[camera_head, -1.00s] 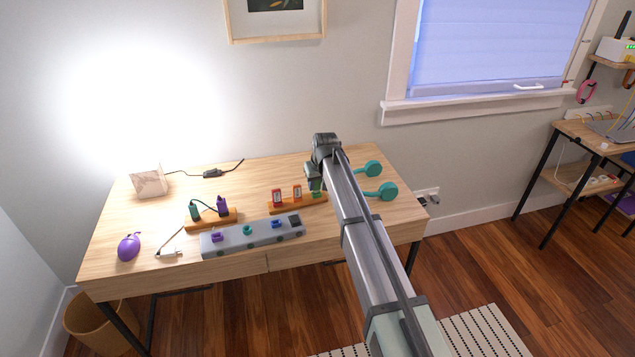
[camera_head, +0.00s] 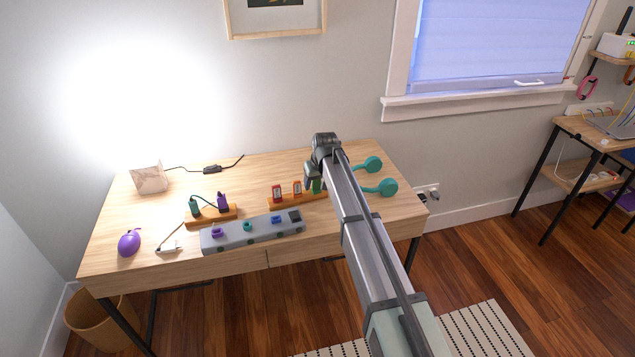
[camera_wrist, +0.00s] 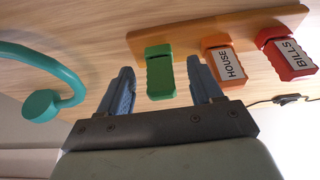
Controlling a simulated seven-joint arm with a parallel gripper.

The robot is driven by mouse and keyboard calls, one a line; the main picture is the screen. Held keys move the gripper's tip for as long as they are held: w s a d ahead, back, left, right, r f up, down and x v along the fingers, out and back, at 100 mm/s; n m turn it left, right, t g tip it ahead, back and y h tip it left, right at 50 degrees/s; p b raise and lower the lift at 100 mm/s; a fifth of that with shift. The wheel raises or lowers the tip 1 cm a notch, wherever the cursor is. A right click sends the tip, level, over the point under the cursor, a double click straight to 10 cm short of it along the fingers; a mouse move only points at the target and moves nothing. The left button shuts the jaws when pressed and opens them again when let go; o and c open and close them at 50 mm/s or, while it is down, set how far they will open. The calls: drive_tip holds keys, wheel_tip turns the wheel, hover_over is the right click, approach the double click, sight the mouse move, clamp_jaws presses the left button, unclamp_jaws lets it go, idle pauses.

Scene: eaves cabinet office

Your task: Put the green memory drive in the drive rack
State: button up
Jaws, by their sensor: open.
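The green memory drive (camera_wrist: 159,74) stands at one end of the orange-brown wooden drive rack (camera_wrist: 190,24) in the wrist view, in line with the other drives. Whether it is fully seated in a slot is hard to tell. My gripper (camera_wrist: 159,66) is open, with one finger on each side of the green drive and visible gaps between. In the head view the green drive (camera_head: 317,186) is partly hidden by my gripper and arm, at the right end of the rack (camera_head: 285,204).
An orange HOUSE drive (camera_wrist: 231,66) and a red BILLS drive (camera_wrist: 288,58) stand in the rack; HOUSE is close beside one finger. Teal headphones (camera_head: 387,187) lie right of my arm. A grey power strip (camera_head: 255,235) lies in front of the rack.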

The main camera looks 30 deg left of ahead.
drive_tip(key=v, duration=1.3)
drive_tip(key=shift+r, duration=0.4)
drive_tip(key=shift+s+d, duration=0.1)
drive_tip(key=shift+d, duration=0.05)
